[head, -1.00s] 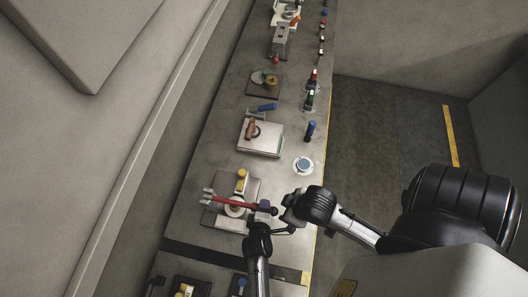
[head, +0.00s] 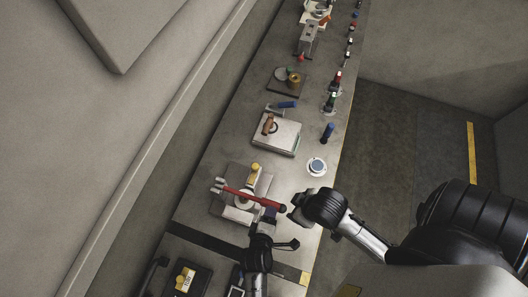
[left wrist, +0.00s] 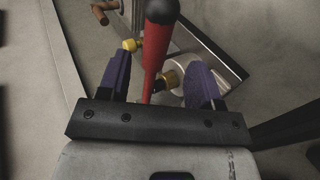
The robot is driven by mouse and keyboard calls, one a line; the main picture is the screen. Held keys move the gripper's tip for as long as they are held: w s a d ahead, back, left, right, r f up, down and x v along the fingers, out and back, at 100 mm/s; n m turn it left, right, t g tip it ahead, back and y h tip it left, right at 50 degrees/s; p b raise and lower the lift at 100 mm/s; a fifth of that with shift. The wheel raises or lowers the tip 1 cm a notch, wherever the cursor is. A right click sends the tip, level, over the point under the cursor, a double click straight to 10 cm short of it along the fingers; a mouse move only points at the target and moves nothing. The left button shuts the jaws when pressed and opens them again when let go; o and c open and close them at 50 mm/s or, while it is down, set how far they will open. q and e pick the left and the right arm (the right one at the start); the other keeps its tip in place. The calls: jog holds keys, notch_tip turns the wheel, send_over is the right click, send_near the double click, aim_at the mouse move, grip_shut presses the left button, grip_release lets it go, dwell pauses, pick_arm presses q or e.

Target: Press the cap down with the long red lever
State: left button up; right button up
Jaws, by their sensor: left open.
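The long red lever (head: 255,199) runs from a forked metal bracket (head: 218,186) on the left to a dark knob at its right end. It crosses above a pale round part on a grey base plate (head: 262,187); the cap cannot be made out clearly under it. In the left wrist view the red lever (left wrist: 155,50) shows between the open, apart fingers of my left gripper (left wrist: 160,78). My right gripper (head: 296,213) is close to the knob; its jaws are unclear.
A yellow knob (head: 255,167) stands on the fixture behind the lever. A dark plate with a yellow block (head: 185,279) is in front.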

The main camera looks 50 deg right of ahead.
pick_arm(q)
jog(key=v, duration=0.7)
dwell(0.6)
